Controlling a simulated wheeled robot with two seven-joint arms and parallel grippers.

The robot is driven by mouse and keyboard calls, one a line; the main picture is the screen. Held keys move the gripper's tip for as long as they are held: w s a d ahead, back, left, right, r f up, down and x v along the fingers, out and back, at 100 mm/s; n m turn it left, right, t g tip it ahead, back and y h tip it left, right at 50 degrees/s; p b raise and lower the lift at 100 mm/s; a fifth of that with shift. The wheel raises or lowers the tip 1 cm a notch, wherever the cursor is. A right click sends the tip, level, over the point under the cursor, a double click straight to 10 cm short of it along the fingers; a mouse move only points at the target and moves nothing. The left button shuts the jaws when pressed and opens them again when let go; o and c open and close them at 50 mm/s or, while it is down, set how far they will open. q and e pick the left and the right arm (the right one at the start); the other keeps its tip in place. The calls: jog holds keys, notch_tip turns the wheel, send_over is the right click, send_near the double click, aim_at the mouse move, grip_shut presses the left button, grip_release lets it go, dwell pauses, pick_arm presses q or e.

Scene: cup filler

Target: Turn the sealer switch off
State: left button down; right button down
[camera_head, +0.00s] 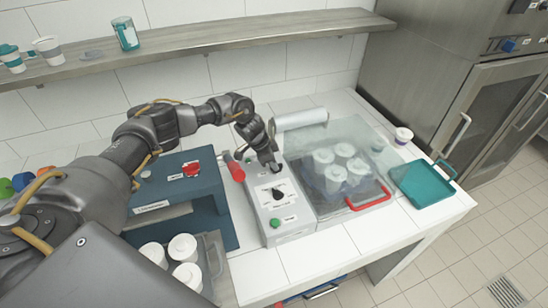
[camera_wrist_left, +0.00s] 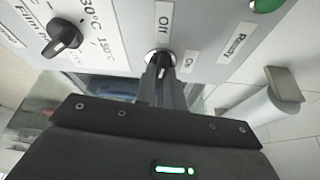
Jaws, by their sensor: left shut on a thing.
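The sealer (camera_head: 275,218) is a white box on the counter with a dial, labels and a green button on top. My left gripper (camera_head: 272,163) reaches down to the far end of its top face. In the left wrist view my left gripper (camera_wrist_left: 163,82) is shut on the sealer switch (camera_wrist_left: 158,58), a small knob with a pale collar. An "Off" label (camera_wrist_left: 163,18) lies above the switch and an "On" label (camera_wrist_left: 188,65) to its right. The fingers hide most of the knob, so I cannot tell which way it points. My right gripper is not in view.
A black temperature dial (camera_wrist_left: 63,38) and a green light (camera_wrist_left: 268,4) flank the switch. Right of the sealer are a clear cover (camera_head: 345,135) over several cups, a red handle (camera_head: 370,198) and a teal tray (camera_head: 425,185). A blue machine (camera_head: 180,185) stands left.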

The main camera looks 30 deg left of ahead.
pick_arm(q)
jog(key=shift+s+n+y+p, duration=0.1)
jog(key=shift+n+y+p, duration=0.25)
jog(key=shift+n, duration=0.65)
jog(key=shift+d+f+t, duration=0.1)
jog(key=shift+t, duration=0.2)
jog(key=c, duration=1.5)
grip_release()
